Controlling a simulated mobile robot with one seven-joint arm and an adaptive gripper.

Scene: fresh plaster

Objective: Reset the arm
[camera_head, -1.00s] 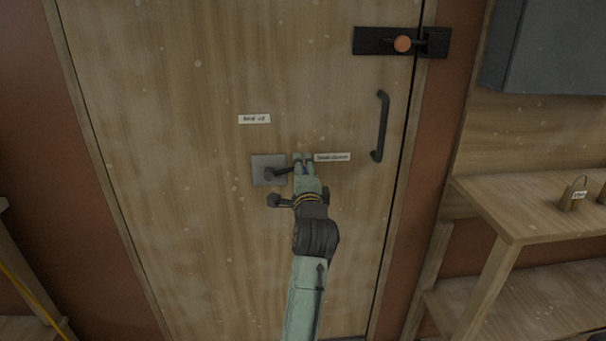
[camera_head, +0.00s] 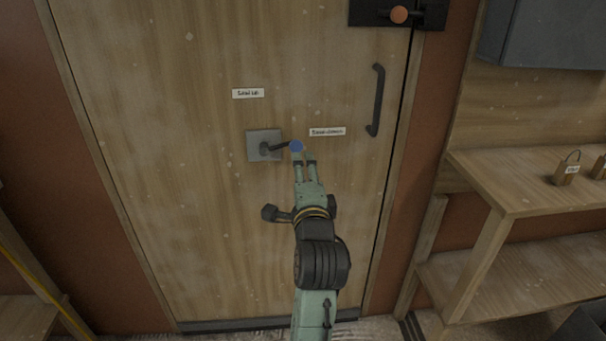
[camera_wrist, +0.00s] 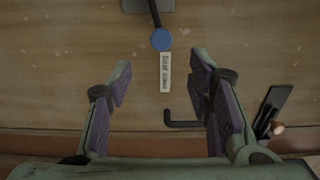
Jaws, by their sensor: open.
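My gripper (camera_head: 305,156) is open in front of the wooden door (camera_head: 190,220), with nothing between its fingers. In the wrist view my gripper (camera_wrist: 162,90) shows two spread fingers with purple pads. A lever with a blue round knob (camera_head: 296,146) on a grey square plate (camera_head: 257,146) is on the door. The knob is at the fingertips in the head view; in the wrist view the knob (camera_wrist: 161,39) appears beyond the fingertips, apart from them.
A dark pull handle (camera_head: 377,100) and a black latch with an orange knob (camera_head: 399,14) are at the door's right side. Two labels (camera_head: 248,93) (camera_head: 327,131) are on the door. A wooden shelf (camera_head: 500,185) with a padlock (camera_head: 566,170) stands at right.

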